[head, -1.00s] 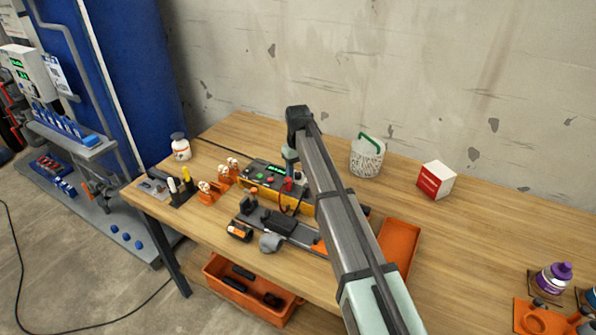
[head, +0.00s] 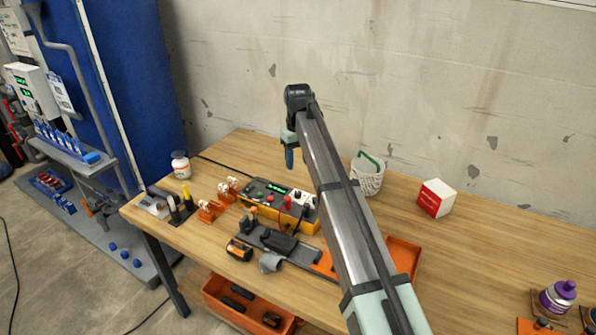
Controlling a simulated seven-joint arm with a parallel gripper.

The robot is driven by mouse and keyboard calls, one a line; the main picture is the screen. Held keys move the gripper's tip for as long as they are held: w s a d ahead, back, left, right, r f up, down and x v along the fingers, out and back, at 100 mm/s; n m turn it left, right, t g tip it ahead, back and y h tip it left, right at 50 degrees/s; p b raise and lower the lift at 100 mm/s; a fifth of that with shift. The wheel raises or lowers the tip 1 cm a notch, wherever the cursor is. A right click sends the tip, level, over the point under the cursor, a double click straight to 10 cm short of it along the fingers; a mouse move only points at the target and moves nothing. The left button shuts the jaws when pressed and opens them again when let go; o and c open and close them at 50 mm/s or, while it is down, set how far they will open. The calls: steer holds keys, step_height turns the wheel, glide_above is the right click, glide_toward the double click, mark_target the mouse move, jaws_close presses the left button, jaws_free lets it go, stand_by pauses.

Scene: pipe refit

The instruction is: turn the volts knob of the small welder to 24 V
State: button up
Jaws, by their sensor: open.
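The small welder (head: 263,205) is an orange-yellow box with a dark top panel, standing on the wooden bench left of my arm. Its panel has lit green digits (head: 277,188), small knobs or buttons and a red part (head: 287,202). The picture is too small to tell which one is the volts knob or where it points. My gripper (head: 289,161) hangs fingers down, above and behind the welder's panel, clear of it. It is open with nothing seen in it, though its fingers overlap in this view.
A dark tray with tools (head: 278,243) lies in front of the welder. A white basket (head: 367,180) and red-white box (head: 436,198) stand right. The bench right of my arm is largely clear.

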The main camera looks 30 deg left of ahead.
steer(key=shift+r, duration=0.8)
